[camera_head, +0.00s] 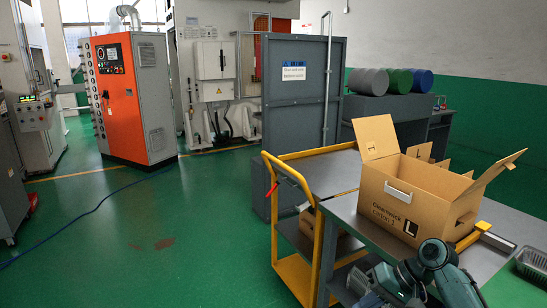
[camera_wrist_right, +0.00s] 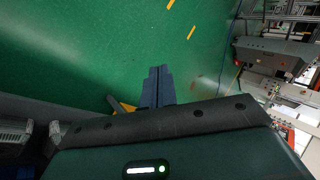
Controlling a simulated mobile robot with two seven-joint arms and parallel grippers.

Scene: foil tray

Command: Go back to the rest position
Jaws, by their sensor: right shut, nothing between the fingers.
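My right gripper (camera_wrist_right: 158,72) shows in the right wrist view with its two dark fingers together and nothing between them. Green floor lies beyond the fingertips. In the head view, part of my arm shows at the bottom right, in front of the grey table (camera_head: 345,205); its fingers cannot be made out there. My left gripper is not in view.
An open cardboard box (camera_head: 400,205) stands on the table just beyond my arm. A yellow-framed trolley (camera_head: 310,150) stands left of it. An orange cabinet (camera_head: 120,100) is farther back. The green floor (camera_head: 170,240) at left is mostly clear, crossed by a blue cable.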

